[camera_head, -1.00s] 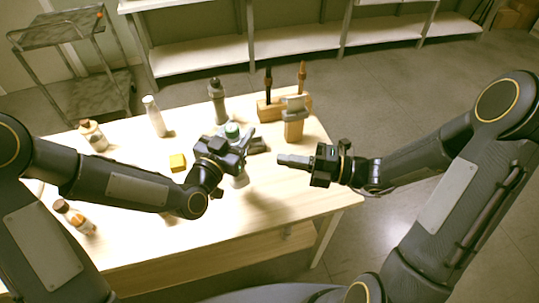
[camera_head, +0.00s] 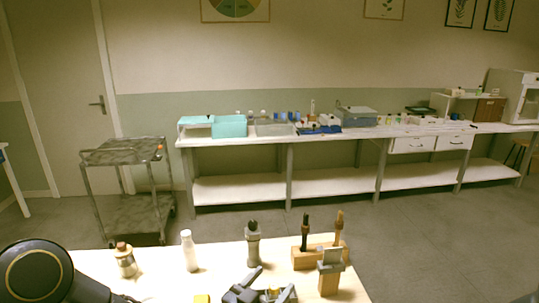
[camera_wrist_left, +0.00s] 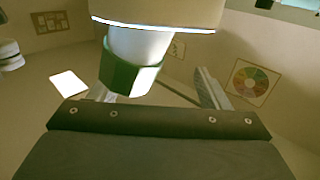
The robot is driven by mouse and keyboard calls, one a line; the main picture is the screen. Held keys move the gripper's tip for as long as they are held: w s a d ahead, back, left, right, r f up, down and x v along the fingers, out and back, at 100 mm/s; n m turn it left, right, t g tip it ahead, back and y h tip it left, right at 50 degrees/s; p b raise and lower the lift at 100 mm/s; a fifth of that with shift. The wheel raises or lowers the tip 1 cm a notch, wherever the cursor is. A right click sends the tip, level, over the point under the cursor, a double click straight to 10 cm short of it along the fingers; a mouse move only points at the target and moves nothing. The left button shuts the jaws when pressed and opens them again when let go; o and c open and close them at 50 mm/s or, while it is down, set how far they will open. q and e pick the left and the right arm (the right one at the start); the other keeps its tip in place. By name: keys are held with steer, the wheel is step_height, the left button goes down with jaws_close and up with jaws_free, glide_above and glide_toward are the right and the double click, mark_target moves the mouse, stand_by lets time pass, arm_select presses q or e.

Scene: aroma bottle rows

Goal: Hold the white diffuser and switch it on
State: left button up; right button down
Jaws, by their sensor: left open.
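In the left wrist view a pale, rounded white body (camera_wrist_left: 160,10), which looks like the diffuser, fills the top edge. A thin bright bluish-white line runs along its lower rim. Below it is a white neck with a dark green faceted collar (camera_wrist_left: 130,75). My left gripper (camera_wrist_left: 165,88) is open, with one finger partly hidden behind the collar and the other apart from it on the right. I cannot tell whether a finger touches it. In the head view my left gripper (camera_head: 272,282) shows at the bottom edge, fingers spread; the diffuser cannot be made out there. My right gripper is out of view.
On the table stand a brown-capped bottle (camera_head: 126,262), a white bottle (camera_head: 189,252), a grey dark-topped bottle (camera_head: 253,245), a wooden rack (camera_head: 310,258) and a wooden block with a grey top (camera_head: 329,277). A yellow block (camera_head: 202,299) shows at the bottom. A cart (camera_head: 125,155) stands behind.

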arm_select(q)
steer(key=v, duration=1.2)
steer(key=a+f+n+g+y, duration=0.2)
steer(key=a+n+g+y, duration=0.15)
steer(key=a+y, duration=0.45)
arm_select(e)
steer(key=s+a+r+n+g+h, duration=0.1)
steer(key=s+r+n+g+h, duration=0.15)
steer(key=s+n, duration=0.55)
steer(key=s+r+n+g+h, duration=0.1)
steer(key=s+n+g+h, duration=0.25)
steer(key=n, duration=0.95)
arm_select(q)
steer(key=s+a+r+n+g, duration=0.1)
steer(key=s+a+n+g, duration=0.1)
steer(key=s, duration=0.5)
steer(key=s+a+r+n+g+h, duration=0.1)
steer(key=s+a+r+n+g, duration=0.1)
steer(key=s+a, duration=0.3)
steer(key=s+n+g, duration=0.1)
steer(key=s, duration=0.2)
steer(key=shift+s+r, duration=0.3)
steer(key=shift+s, duration=0.05)
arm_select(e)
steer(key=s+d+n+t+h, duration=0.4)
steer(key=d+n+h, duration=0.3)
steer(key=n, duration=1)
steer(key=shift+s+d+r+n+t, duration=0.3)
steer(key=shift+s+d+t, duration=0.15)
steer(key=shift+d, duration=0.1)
